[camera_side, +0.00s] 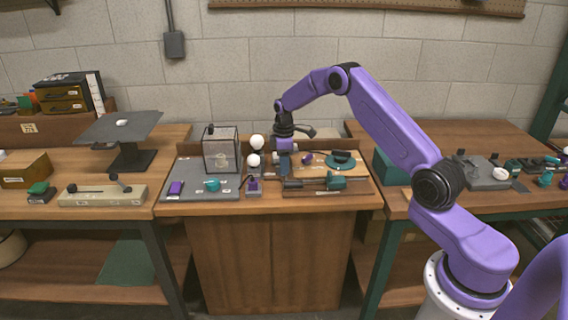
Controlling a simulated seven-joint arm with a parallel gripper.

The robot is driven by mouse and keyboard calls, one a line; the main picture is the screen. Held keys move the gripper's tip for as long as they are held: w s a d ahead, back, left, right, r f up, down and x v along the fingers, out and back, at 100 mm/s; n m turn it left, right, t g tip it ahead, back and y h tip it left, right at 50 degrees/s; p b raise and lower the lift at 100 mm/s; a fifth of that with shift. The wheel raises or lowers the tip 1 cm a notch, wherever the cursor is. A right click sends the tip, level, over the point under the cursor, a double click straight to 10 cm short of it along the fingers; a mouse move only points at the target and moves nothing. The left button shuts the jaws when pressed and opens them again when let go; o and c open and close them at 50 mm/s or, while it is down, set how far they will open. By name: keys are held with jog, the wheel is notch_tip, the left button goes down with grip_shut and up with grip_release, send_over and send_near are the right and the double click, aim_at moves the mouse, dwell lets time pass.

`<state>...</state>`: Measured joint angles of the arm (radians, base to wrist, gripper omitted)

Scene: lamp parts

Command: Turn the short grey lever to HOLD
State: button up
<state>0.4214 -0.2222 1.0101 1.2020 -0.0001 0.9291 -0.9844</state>
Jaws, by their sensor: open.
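A beige block with levers (103,197) sits on the left bench. A dark lever (86,189) with a black knob at its left end lies nearly flat along its top. A shorter grey lever (121,184) with a dark knob tilts up and left near its right end. I cannot tell for sure that this is the task's lever. White labels on the block's front are too small to read, so I cannot tell which marks HOLD. My gripper (285,172) is open over the middle bench, far right of the block; its fingertips are hard to make out.
A dark stand with a flat top (119,126) rises behind the block. A small green-topped item (40,191) lies left of it. On the middle bench are a clear case (221,150), white bulbs (255,150) and a wooden board (325,170). A gap separates the benches.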

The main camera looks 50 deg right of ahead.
jog(key=shift+c, duration=0.3)
grip_shut()
jog(key=m, duration=0.4)
jog(key=shift+a, duration=0.1)
jog(key=m, duration=0.5)
jog(key=shift+s+a, duration=0.1)
jog(key=m, duration=0.4)
jog(key=shift+m, duration=0.3)
jog(key=shift+a+m, duration=0.15)
jog(key=shift+m, duration=2.05)
